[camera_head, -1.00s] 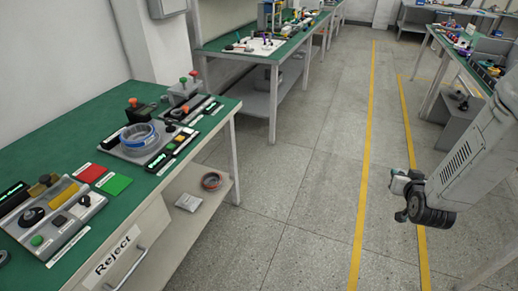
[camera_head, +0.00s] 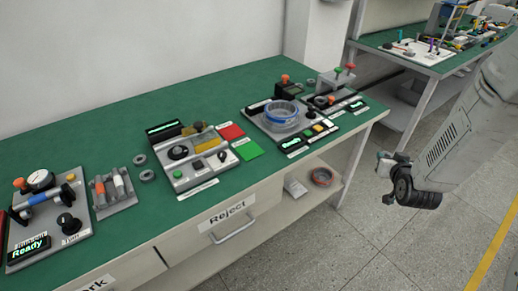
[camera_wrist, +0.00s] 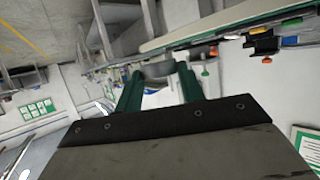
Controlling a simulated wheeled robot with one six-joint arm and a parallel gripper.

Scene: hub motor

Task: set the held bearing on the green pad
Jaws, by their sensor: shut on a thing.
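My gripper (camera_head: 384,164) is at the right in the head view, off the front edge of the bench and apart from it. In the wrist view its two green fingers (camera_wrist: 158,88) are closed on a small grey ring, the bearing (camera_wrist: 158,70), held at the fingertips. The green pad (camera_head: 247,150) lies flat on the bench in the head view, and nothing is on it. It sits just in front of a red pad (camera_head: 231,132).
The green-topped bench (camera_head: 100,130) carries a grey panel with a black knob (camera_head: 178,152), a blue ring on a fixture (camera_head: 283,112), and loose grey rings (camera_head: 147,175). A gauge station (camera_head: 40,180) stands at the left. Open floor lies between my arm and the bench.

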